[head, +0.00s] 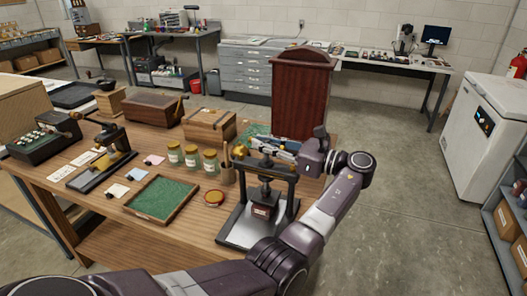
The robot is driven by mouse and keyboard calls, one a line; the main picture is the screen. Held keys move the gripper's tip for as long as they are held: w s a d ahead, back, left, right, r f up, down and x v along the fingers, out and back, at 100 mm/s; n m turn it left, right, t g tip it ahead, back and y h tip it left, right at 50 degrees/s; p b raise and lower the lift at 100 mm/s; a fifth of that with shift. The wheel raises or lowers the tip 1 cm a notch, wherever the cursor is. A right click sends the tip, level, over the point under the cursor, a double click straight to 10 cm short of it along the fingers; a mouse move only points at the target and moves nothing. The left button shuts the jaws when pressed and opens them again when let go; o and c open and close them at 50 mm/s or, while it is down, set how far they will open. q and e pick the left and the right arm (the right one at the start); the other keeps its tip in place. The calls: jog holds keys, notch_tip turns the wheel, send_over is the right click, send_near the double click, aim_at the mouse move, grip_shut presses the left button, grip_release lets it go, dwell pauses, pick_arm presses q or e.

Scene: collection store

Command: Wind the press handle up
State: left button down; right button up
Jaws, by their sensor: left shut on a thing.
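The press (292,187) stands at the front right of the wooden table, with a dark frame, a central screw and a pale base plate. A small dark reddish block sits under its screw. At its top is the press handle (240,151), with a brass-coloured knob showing at its left end; the rest is hidden behind my gripper. My left gripper (256,146) reaches in from the right above the press frame and is shut on the handle. My right gripper is not in view.
Open floor lies to the right, before a white chest freezer (470,130).

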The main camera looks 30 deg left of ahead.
pick_arm(q)
jog(key=shift+s+f+n+g+b, duration=0.1)
jog(key=shift+f+n+g+b, duration=0.1)
jog(key=shift+n+g+b, duration=0.6)
jog(key=shift+m, duration=0.3)
jog(key=c, duration=1.8)
grip_release()
jog(key=shift+r, duration=0.2)
notch_tip(320, 180, up, 10)
jog(key=shift+f, duration=0.1)
jog(key=shift+c, duration=0.5)
